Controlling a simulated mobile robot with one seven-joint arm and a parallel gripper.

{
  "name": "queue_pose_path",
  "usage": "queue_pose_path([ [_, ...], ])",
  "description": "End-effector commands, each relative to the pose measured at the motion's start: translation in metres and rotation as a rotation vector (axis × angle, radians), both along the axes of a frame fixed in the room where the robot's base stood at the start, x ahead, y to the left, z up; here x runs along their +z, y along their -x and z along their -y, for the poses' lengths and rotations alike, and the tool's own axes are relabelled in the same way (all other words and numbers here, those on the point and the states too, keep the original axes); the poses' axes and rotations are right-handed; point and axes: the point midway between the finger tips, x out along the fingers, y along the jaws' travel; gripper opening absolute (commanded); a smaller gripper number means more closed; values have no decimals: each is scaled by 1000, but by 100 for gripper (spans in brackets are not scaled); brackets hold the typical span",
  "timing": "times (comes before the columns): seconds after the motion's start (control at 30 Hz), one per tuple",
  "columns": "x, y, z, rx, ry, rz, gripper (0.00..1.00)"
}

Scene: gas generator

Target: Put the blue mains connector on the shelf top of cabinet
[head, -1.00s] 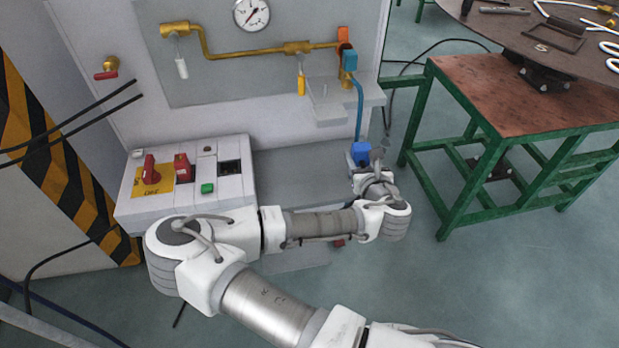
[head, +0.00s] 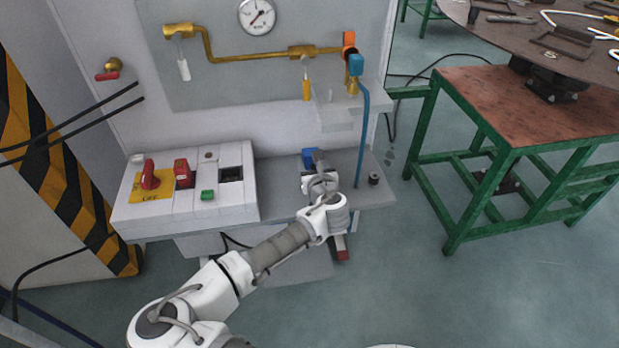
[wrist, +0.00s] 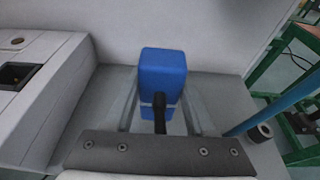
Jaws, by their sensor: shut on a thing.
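The blue mains connector (head: 309,157) is a blue block over the grey shelf top (head: 372,194) of the cabinet. My gripper (head: 312,165) is shut on it, mostly hidden behind my wrist in the head view. In the wrist view the connector (wrist: 163,72) stands upright between the fingers (wrist: 160,108), with a black cable coming out of its near side. The shelf (wrist: 225,97) lies below and around it. Whether the connector touches the shelf or hangs just above it I cannot tell.
A control box (head: 190,195) with red switches, a green button and a dark socket (head: 230,174) stands left of the connector. A blue hose (head: 362,135) and a small dark cylinder (head: 374,179) are to the right. A small ledge (head: 345,110) juts out above.

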Motion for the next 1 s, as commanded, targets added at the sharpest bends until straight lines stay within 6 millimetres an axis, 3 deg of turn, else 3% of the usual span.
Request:
queue_pose_path([
  [0.17, -10, -4, -5, -1, 1, 1, 0],
  [0.4, -44, -3, -5, 1, 2, 1, 0],
  [0.8, -47, -3, -5, 0, 0, 1, 0],
  [0.83, -46, -3, -5, 0, 0, 0, 60],
  [0.97, -46, -3, -5, 0, 0, 0, 83],
  [1.0, -46, -3, -5, 0, 0, 0, 85],
])
